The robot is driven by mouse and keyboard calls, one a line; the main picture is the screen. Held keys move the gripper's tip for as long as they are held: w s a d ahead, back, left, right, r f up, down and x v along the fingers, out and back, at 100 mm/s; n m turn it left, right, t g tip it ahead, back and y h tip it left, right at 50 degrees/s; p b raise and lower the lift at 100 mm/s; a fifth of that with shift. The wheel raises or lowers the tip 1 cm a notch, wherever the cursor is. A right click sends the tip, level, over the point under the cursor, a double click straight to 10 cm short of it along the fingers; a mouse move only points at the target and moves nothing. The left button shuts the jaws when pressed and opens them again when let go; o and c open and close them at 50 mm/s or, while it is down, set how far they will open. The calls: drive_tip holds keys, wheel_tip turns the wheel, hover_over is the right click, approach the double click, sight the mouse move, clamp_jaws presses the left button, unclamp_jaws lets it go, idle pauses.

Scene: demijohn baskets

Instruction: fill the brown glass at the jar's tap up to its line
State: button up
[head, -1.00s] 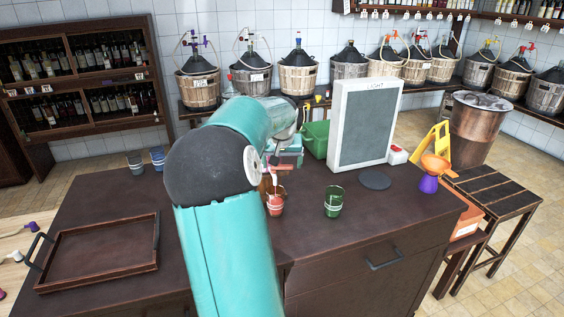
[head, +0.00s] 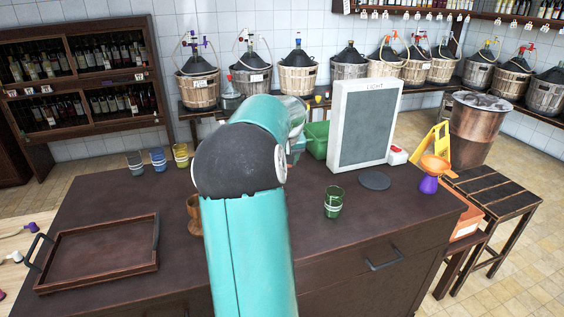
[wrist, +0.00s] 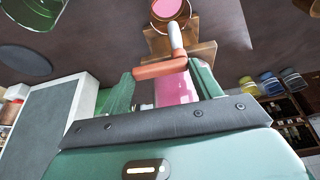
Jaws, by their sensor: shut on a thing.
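In the wrist view a round vessel (wrist: 168,10) with a brownish rim and pink liquid inside stands at the top edge; I take it for the brown glass. Pink shows between the fingers, apparently the jar's contents (wrist: 178,90). A wooden piece (wrist: 196,52) lies beside the spout.
A green glass (head: 333,203) stands right of my arm, near a dark disc (head: 374,180) and a light panel (head: 364,125). Grey, blue and yellow glasses (head: 181,156) stand at the left. A brown object (head: 195,215) partly shows beside my arm. A wooden tray (head: 100,255) lies front left.

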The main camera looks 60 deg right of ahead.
idle(0.3)
drive_tip(key=o, duration=1)
drive_tip(key=shift+r, duration=0.1)
drive_tip(key=v, duration=1.3)
drive_tip(key=shift+s+r, duration=0.25)
